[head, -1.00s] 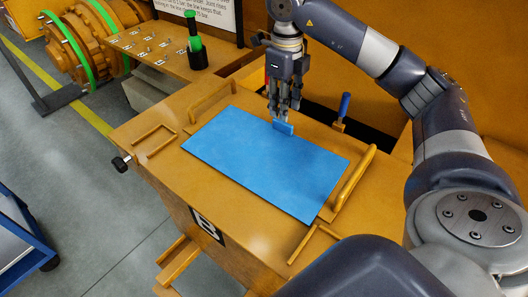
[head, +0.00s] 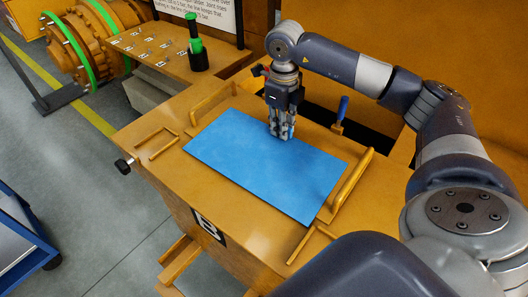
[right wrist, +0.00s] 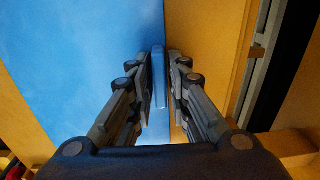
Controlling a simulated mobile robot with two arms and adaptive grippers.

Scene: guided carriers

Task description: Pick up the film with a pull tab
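The film is a flat blue sheet (head: 265,170) lying on the orange bench top. Its upright blue pull tab (right wrist: 158,78) stands near the film's far edge, and in the head view it is mostly hidden by my right gripper (head: 282,134). My right gripper points down over that edge. In the right wrist view, its two fingers (right wrist: 159,58) stand on either side of the tab, with a narrow gap showing on each side, so it is open around the tab. My left gripper is not in view.
Orange handles stand by the film at the left (head: 213,103) and right (head: 352,180). A blue-handled tool (head: 341,110) stands upright behind it. A green-and-black post (head: 196,50) is on the shelf at the back left. A blue cart (head: 20,235) is at the lower left.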

